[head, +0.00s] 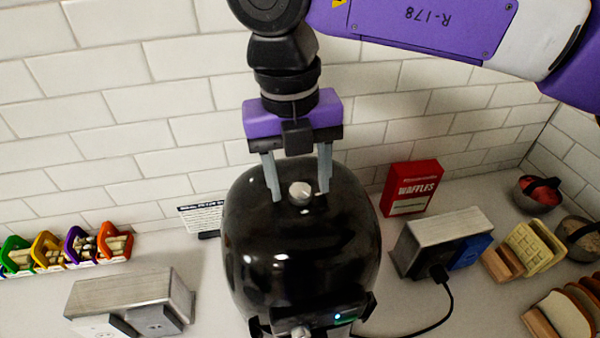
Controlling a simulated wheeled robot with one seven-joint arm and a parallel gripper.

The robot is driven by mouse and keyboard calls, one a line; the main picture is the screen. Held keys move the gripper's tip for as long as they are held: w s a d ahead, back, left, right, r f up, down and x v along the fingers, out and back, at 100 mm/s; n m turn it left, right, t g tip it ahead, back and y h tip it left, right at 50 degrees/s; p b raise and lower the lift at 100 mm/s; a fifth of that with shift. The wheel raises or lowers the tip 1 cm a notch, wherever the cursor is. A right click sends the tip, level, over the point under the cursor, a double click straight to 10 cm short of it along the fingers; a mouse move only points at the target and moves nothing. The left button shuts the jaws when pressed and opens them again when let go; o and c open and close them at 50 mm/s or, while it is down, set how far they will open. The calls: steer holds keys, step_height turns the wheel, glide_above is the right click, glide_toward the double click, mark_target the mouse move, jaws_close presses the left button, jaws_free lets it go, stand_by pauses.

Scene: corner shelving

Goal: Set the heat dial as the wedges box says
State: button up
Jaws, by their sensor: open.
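A rounded black appliance (300,245) stands on the counter in the middle of the head view. A round silver dial (300,190) with a pointer mark sits high on it. Another silver knob (301,332) shows low on its front, cut by the frame edge. My gripper (299,194) is open and points down, one finger on each side of the upper dial. I cannot tell whether the fingers touch it. No box marked wedges can be read. A red box (411,188) reads "WAFFLES"; its smaller print is illegible.
A printed card (203,217) stands behind the appliance at left, too small to read. Colored bins (77,250) and a metal outlet box (130,295) are at left. A second outlet box (440,240) with a plugged cord, bread slices (535,250) and bowls (538,195) are at right.

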steer(key=shift+f, duration=0.15)
jaws_close()
steer(key=shift+f+m+b, duration=0.1)
steer(key=shift+m+b, duration=0.2)
steer(key=shift+b, duration=0.1)
steer(key=shift+m+b, duration=0.8)
steer(key=shift+b, duration=0.2)
steer(key=shift+m+b, duration=1.5)
steer(key=shift+m, duration=0.4)
